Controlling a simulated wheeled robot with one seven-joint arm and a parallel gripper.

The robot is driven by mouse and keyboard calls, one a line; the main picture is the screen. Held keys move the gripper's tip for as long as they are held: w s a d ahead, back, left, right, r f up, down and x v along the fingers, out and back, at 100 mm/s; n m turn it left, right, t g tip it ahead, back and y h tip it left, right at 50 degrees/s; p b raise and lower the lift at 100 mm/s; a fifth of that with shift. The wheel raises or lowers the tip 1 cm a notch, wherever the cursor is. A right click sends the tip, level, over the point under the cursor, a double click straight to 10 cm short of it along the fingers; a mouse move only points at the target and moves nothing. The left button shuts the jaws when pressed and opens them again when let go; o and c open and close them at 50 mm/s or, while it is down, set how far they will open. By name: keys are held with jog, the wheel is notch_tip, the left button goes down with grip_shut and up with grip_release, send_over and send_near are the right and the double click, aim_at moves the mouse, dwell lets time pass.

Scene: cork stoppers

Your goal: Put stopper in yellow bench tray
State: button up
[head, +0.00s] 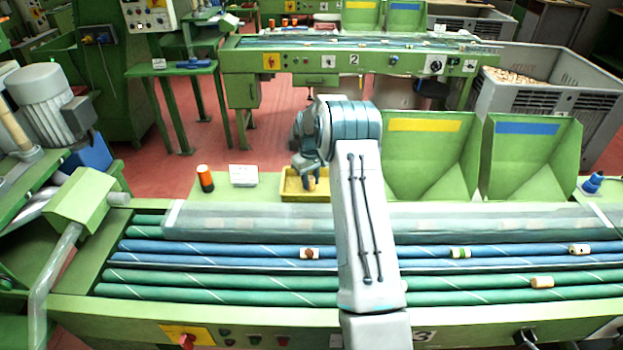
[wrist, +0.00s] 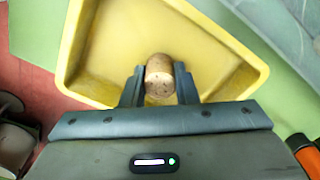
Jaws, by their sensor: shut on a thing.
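The yellow bench tray (head: 291,194) sits on the green bench beyond the rollers. In the wrist view the tray (wrist: 100,55) lies below my gripper. My gripper (wrist: 159,84) is shut on a cork stopper (wrist: 159,75), with one finger on each side. The stopper is over the tray's inside; I cannot tell whether it touches the tray floor. In the head view my gripper (head: 309,180) is at the tray, and the stopper (head: 309,183) shows small between the fingers. My arm hides part of the tray's right side.
Several stoppers lie on the rollers, among them a dark-ended one (head: 310,253), a green-banded one (head: 460,253) and a plain one (head: 542,282). An orange-topped black cylinder (head: 205,178) and a white card (head: 243,175) stand left of the tray. Green bins (head: 430,160) stand at right.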

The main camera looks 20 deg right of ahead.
aim_at(310, 178)
jog(key=o, duration=0.9)
jog(key=shift+f, duration=0.15)
jog(key=s+a+r+b, duration=0.1)
jog(key=s+a+r, duration=0.15)
jog(key=r, duration=0.75)
jog(key=s+a+r+b, duration=0.1)
jog(key=s+a+r, duration=0.15)
jog(key=r, duration=0.65)
jog(key=s+a+r+t, duration=0.1)
jog(key=s+a+r, duration=0.15)
jog(key=s, duration=0.25)
jog(key=s+a+r+t, duration=0.1)
jog(key=s+a+r, duration=0.15)
jog(key=s, duration=0.35)
jog(key=s+a+m, duration=0.1)
jog(key=s, duration=0.6)
jog(key=s+a+f+t, duration=0.1)
jog(key=s+a, duration=0.1)
jog(key=s, duration=0.6)
jog(key=s+a+f+m, duration=0.1)
jog(key=s+a, duration=0.1)
jog(key=s, duration=0.6)
jog(key=shift+f+m+t, duration=0.2)
jog(key=shift+m+t, duration=0.1)
